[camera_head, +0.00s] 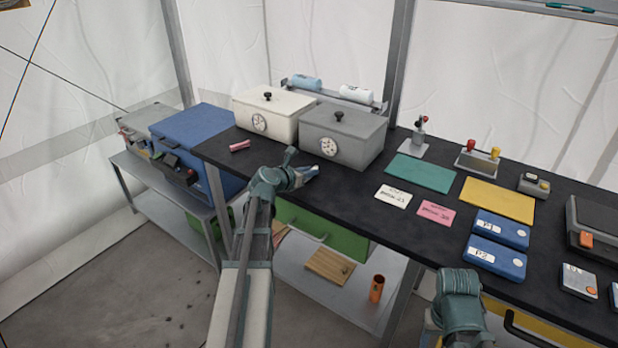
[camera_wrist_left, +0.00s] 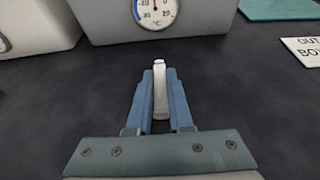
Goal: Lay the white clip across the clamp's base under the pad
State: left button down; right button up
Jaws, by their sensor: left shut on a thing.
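The white clip (camera_wrist_left: 160,92) is a slim white piece held lengthwise between the blue fingers of my left gripper (camera_wrist_left: 161,76). Its far end sticks out slightly past the fingertips. In the head view my left gripper (camera_head: 309,171) is above the dark bench near its front edge, in front of the grey box; the clip is too small to make out there. What looks like the clamp (camera_head: 416,143), a small upright device with a red tip on a pale base, stands at the back of the bench, well right of the gripper. Its pad is too small to make out.
A white box (camera_head: 272,114) and a grey box (camera_head: 345,139) with dials stand behind my left gripper. A teal mat (camera_head: 420,173) and two label cards (camera_head: 393,196) lie to the right. A pink piece (camera_head: 239,146) lies left. A two-knob device (camera_head: 478,160) stands right of the clamp.

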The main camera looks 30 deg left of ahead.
pick_arm(q)
jog(key=shift+r, duration=0.15)
jog(key=c, duration=1.3)
grip_release()
jog(key=shift+f, duration=0.25)
jog(key=o, duration=0.5)
jog(key=shift+r, duration=0.1)
